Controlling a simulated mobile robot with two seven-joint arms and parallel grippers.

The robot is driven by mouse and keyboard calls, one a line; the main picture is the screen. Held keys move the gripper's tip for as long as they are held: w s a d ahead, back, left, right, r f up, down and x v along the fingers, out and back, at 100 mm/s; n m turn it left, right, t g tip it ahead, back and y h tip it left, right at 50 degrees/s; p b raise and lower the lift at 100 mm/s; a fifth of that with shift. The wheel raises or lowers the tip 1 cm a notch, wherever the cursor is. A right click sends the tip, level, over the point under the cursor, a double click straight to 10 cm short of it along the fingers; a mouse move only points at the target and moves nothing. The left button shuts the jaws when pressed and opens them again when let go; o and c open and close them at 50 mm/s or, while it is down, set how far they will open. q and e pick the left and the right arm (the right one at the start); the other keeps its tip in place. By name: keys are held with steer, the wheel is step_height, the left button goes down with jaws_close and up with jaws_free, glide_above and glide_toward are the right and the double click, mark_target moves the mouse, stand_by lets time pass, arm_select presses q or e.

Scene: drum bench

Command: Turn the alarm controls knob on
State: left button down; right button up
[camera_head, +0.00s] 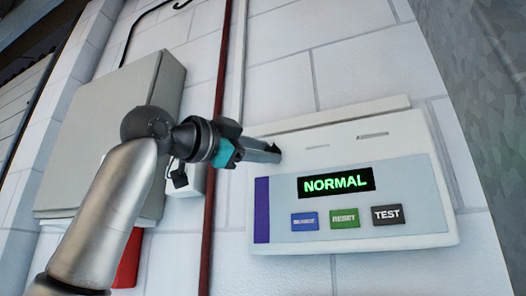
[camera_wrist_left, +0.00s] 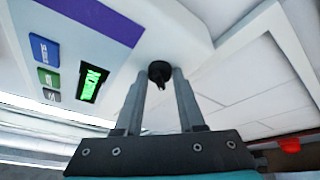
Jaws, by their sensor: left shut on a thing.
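The alarm control panel (camera_head: 345,230) is a white box on the brick wall with a light blue-grey face. Its display (camera_head: 336,183) reads NORMAL in green. The black knob (camera_wrist_left: 159,72) shows in the left wrist view on the panel's white side, with a small pointer downward in that view. My left gripper (camera_head: 276,152) reaches the panel's upper left side and is shut on the knob; its fingertips (camera_wrist_left: 160,80) lie on either side of it. In the head view the gripper mostly hides the knob. My right gripper is not in view.
Blue, green and black buttons (camera_head: 344,218) sit below the display. A red pipe (camera_head: 206,225) runs up the wall left of the panel. A large grey cabinet (camera_head: 95,125) stands behind my left arm. A grey surface (camera_head: 485,80) borders the right.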

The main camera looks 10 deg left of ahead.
arm_select(q)
steer(key=m, duration=0.2)
steer(key=m+g, duration=0.1)
steer(key=m, duration=0.1)
steer(key=m+g, duration=0.1)
steer(key=shift+r+m, duration=0.3)
steer(key=shift+m, duration=0.1)
steer(key=shift+r+m+g+y, duration=0.1)
steer(key=shift+m+g+y, duration=0.7)
steer(key=shift+m, duration=0.9)
steer(key=c, duration=0.5)
jaws_free()
steer(key=shift+s+a+r, duration=0.1)
steer(key=shift+s+a, duration=0.25)
steer(key=shift+s, duration=0.1)
steer(key=b+v, duration=0.2)
steer(key=v, duration=1.2)
steer(key=shift+s, duration=0.1)
